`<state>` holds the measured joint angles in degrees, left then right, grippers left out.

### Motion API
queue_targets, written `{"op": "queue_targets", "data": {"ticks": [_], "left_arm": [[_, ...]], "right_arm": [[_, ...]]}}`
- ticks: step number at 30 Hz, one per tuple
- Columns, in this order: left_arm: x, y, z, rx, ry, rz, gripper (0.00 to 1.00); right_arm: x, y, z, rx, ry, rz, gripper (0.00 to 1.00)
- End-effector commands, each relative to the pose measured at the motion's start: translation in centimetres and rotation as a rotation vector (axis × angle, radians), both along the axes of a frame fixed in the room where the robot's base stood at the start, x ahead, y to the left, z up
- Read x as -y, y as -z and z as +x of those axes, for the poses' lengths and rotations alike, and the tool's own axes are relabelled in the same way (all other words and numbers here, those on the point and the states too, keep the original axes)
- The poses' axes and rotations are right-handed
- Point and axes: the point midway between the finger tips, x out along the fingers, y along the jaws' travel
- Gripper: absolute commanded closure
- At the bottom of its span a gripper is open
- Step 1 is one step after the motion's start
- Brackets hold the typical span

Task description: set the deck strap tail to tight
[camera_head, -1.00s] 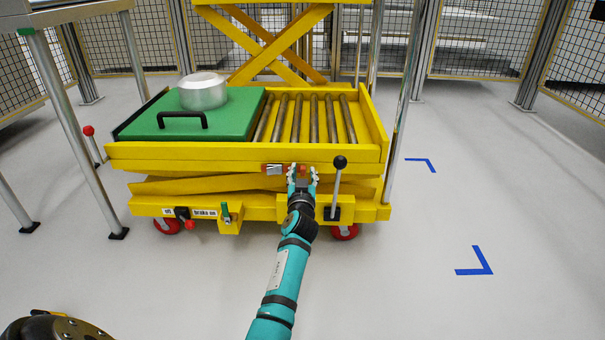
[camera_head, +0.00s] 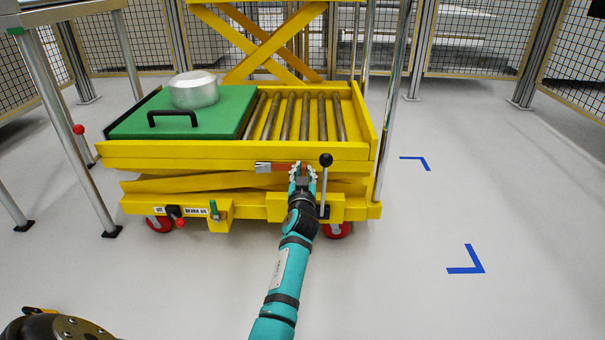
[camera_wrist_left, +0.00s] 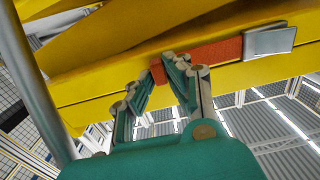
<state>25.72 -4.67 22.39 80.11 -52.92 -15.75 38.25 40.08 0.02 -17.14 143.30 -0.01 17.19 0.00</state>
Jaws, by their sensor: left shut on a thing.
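The deck strap tail (camera_head: 283,168) is an orange-red band on the front yellow edge of the cart deck. It runs right from a silver buckle (camera_head: 263,168) to my left gripper (camera_head: 303,171). In the left wrist view, the strap (camera_wrist_left: 217,53) reaches from the buckle (camera_wrist_left: 270,41) to the fingers, and its end shows between them. My left gripper (camera_wrist_left: 166,68) is shut on the strap tail, with its fingers close to the yellow edge. My right gripper is not in view.
A black-knobbed lever (camera_head: 326,160) stands just right of the gripper. The deck holds rollers (camera_head: 304,117) and a green plate (camera_head: 226,112) with a handle and a silver cylinder (camera_head: 195,92). The floor at right is clear, with blue corner marks (camera_head: 470,262).

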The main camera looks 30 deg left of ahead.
Motion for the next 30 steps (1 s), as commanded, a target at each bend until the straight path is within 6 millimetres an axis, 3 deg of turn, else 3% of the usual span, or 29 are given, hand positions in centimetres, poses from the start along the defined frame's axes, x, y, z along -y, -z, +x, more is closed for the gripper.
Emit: {"op": "queue_targets", "data": {"ticks": [6,7,12,22,30], "left_arm": [[0.0,0.0,0.0,0.0,0.001,0.004,1.0],[0.0,0.0,0.0,-0.001,0.001,0.003,0.85],[-0.1,0.0,0.0,-0.001,0.0,0.003,0.63],[-0.1,-0.5,0.0,0.0,-0.002,0.006,0.63],[-0.1,-5.2,0.0,0.004,-0.001,0.007,0.63]], "right_arm": [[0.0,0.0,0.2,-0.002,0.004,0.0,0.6],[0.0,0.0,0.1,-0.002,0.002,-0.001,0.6],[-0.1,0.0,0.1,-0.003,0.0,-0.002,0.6],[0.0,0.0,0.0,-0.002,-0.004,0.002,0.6],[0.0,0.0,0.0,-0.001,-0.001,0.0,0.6]]}}
